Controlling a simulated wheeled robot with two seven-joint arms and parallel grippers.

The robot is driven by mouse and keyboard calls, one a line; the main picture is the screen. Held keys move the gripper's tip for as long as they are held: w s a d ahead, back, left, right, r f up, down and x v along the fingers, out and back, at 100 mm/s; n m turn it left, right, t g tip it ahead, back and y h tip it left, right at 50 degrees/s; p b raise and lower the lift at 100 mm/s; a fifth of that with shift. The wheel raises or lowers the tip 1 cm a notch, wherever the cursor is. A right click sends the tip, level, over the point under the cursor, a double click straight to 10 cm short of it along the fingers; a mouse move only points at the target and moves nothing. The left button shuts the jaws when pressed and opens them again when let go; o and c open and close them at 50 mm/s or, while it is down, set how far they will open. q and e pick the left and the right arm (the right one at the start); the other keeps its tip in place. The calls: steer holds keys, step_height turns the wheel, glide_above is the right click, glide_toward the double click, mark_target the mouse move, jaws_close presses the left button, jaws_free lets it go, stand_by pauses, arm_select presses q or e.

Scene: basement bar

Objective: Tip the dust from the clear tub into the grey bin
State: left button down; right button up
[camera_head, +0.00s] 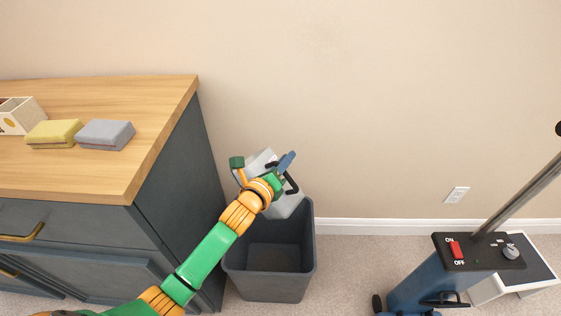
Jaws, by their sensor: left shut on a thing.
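My left arm reaches in from the lower left, and my left gripper (264,176) is shut on the clear tub (287,206). The tub looks pale and translucent, with a dark handle-like part, and it is tilted. It is held above the back of the grey bin (268,289); the gripper and wrist hide much of it. The bin stands open on the floor beside the cabinet, and the part of its inside that shows looks empty. I cannot make out any dust. My right gripper is not in view.
A dark cabinet (175,160) with a wooden top stands left of the bin. A yellow sponge (54,133), a grey sponge (104,134) and a box (22,114) sit on it. A blue vacuum-like machine (430,284) stands at right. Carpet between is clear.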

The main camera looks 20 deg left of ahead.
mark_target(297, 187)
arm_select(q)
steer(key=d+f+m+b, duration=0.1)
steer(key=m+b, duration=0.1)
steer(key=s+d+f+m+t+b, duration=0.1)
steer(key=d+f+m+b, duration=0.2)
steer(key=m, duration=0.1)
steer(key=shift+s+d+f+m+y+b, duration=0.15)
steer(key=shift+d+f+m+y+b, duration=0.15)
steer(key=shift+f+y+b, duration=0.1)
steer(key=shift+s+d+m+t, duration=0.1)
steer(key=shift+d+m+t, duration=0.2)
steer(key=shift+m, duration=0.1)
steer(key=shift+d+m+b, duration=0.2)
steer(key=shift+m+b, duration=0.15)
steer(key=shift+m, duration=0.05)
steer(key=shift+s, duration=0.1)
